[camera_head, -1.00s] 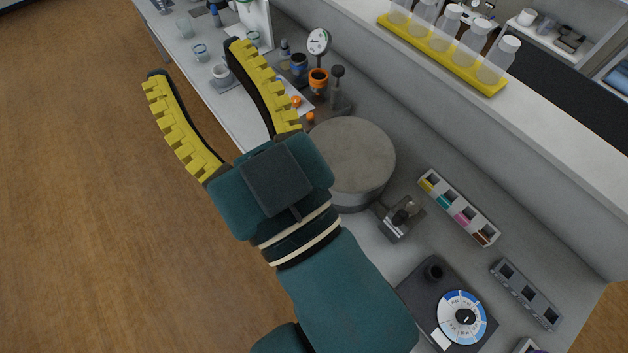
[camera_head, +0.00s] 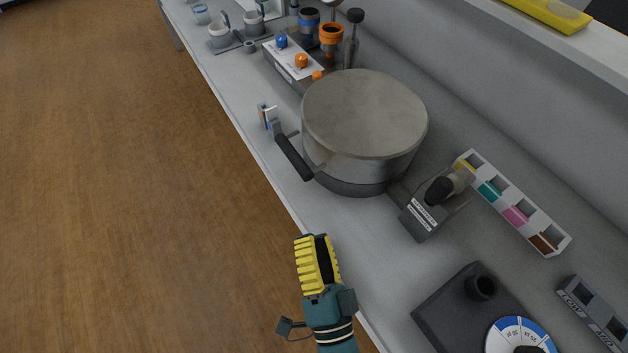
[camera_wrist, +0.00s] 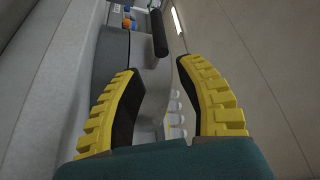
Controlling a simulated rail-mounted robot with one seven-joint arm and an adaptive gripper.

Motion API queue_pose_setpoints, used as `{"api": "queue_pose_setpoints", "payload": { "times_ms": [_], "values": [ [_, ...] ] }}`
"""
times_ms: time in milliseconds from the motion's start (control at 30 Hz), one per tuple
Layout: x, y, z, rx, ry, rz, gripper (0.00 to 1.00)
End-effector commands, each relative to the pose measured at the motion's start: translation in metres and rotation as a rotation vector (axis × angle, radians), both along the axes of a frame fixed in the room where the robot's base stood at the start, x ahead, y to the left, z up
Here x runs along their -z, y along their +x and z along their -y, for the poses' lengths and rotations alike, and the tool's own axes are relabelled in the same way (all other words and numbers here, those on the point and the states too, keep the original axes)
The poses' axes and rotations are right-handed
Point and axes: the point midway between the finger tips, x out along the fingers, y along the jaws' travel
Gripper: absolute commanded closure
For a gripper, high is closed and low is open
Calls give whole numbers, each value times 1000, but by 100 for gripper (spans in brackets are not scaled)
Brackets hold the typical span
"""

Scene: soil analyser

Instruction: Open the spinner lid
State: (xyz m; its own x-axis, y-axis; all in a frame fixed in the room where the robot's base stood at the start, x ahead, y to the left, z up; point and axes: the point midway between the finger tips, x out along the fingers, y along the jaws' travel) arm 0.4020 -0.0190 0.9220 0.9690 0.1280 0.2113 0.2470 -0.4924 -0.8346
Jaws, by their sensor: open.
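The spinner is a round metal drum with a flat grey lid (camera_head: 365,112) on the bench in the head view. The lid lies flat on the drum (camera_head: 365,170). A black handle (camera_head: 294,157) sticks out from its near left side. It also shows as a dark bar at the top of the wrist view (camera_wrist: 159,33). My gripper (camera_head: 311,243) is at the bench's front edge, apart from the handle and below it in the picture. In the wrist view its yellow ribbed fingers (camera_wrist: 156,64) are open with nothing between them.
Right of the drum stand a small grey device with a black knob (camera_head: 430,203), a rack with coloured slots (camera_head: 511,203) and a dark dial unit (camera_head: 492,310). Orange and blue fittings (camera_head: 318,35) stand behind it. A wall shelf (camera_head: 545,35) runs along the right. Floor lies left.

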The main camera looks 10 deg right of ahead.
Motion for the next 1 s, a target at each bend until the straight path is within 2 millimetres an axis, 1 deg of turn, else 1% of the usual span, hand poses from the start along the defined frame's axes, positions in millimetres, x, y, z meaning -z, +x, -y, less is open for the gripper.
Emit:
{"api": "queue_pose_setpoints", "payload": {
  "times_ms": [33, 133, 233, 600, 700, 800, 900, 1000],
  "values": [
    [7, 0, 1, 3, 0, -1, 64],
    [0, 6, 0, 2, -2, 1, 64],
    [-8, 21, -2, 1, -4, 2, 64],
    [-26, 107, -14, 1, -4, 3, 64],
    [-29, 129, -16, 1, -3, 3, 64],
    [-31, 145, -18, 2, -5, 1, 64],
    [-32, 155, -19, 2, -5, 1, 64],
    [-32, 159, -20, 2, -5, 0, 64]
  ]
}}
